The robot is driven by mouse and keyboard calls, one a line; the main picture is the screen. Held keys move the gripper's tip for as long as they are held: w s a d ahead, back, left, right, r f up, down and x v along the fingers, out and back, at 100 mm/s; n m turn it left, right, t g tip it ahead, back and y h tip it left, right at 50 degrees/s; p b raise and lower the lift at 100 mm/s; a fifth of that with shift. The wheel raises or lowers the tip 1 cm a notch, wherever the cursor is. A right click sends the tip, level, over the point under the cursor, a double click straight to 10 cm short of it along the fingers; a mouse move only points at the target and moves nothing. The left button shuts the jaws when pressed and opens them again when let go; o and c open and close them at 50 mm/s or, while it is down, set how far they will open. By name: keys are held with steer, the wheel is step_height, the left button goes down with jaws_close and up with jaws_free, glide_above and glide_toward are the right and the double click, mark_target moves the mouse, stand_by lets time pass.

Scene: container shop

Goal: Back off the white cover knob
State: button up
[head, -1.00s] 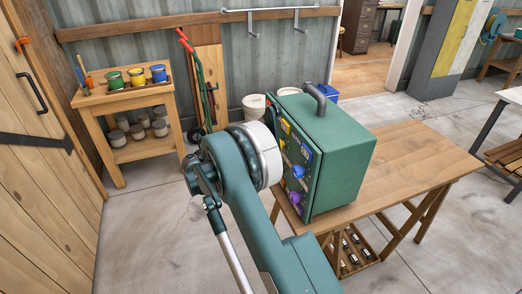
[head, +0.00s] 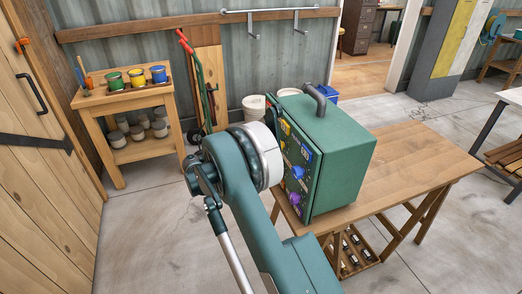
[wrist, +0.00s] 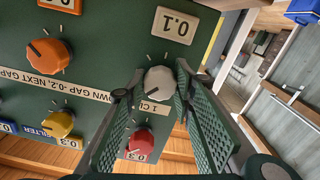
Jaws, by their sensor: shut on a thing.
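The white cover knob (wrist: 160,83) is on the green panel (wrist: 93,30) of the box, in the wrist view. A label plate reading "0.1" (wrist: 174,26) sits above the knob. A label beneath it is partly hidden by my left finger. In the head view the green box (head: 345,165) stands on a wooden table (head: 420,160); my arm hides the gripper and the white knob there.
An orange knob (wrist: 49,52), a yellow knob (wrist: 59,124) and a red knob (wrist: 141,141) are close by on the panel. The red one is just below, between my fingers. A shelf with paint pots (head: 137,76) stands at the back left. The floor left of my arm is clear.

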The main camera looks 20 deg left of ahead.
steer(key=n, duration=0.4)
steer(key=shift+n+b, duration=0.35)
steer(key=shift+n, duration=1.85)
steer(key=o, duration=0.9)
steer(key=shift+s, duration=0.1)
steer(key=shift+v, duration=5.95)
